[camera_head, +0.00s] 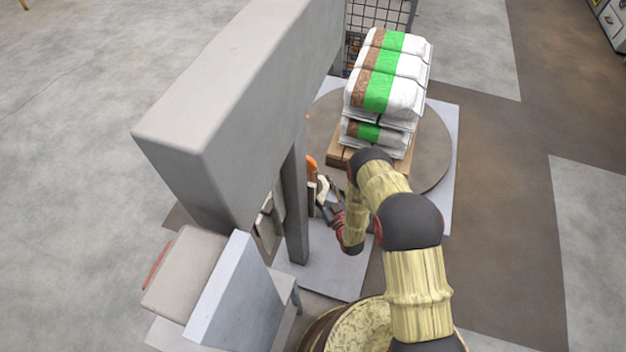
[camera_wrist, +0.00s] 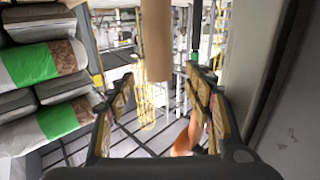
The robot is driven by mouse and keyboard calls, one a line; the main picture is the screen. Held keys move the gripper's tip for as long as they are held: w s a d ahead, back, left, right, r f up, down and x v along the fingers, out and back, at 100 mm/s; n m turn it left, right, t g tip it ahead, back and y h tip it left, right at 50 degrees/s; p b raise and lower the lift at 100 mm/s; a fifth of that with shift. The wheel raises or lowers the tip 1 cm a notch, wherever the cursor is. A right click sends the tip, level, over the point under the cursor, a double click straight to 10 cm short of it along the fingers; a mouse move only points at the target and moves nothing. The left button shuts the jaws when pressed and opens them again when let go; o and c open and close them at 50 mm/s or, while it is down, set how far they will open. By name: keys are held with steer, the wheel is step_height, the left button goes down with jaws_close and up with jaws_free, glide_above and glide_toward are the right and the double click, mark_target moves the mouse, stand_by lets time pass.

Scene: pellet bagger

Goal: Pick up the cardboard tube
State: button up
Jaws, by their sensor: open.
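The cardboard tube (camera_wrist: 156,40) is a plain brown cylinder at the top middle of the wrist view. Its near end shows between and just beyond my fingertips, and its far end is cut off by the frame. My gripper (camera_wrist: 160,82) is open, with one finger on each side of the tube's line and clear space between. I see no finger touching it. In the head view my gripper (camera_head: 327,198) is beside the grey machine's post, partly hidden by my arm. I cannot clearly make out the tube there.
A grey machine frame (camera_head: 230,100) with a post (camera_head: 295,205) stands close left of my gripper. White and green bags (camera_head: 390,85) are stacked on a pallet at the back. An orange object (camera_head: 311,164) is near the post. A drum (camera_head: 350,330) stands in front.

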mark_target(315, 176)
steer(key=b+x, duration=0.1)
steer(key=x, duration=0.1)
steer(key=b+x, duration=0.1)
steer(key=x, duration=0.1)
steer(key=f+b+x, duration=0.1)
steer(key=x, duration=0.1)
steer(key=shift+w, duration=0.1)
steer(key=shift+w+a, duration=0.1)
steer(key=shift+w, duration=0.25)
steer(key=shift+r, duration=0.1)
steer(key=shift+c, duration=0.4)
steer(key=c, duration=1.1)
steer(key=shift+c, duration=0.3)
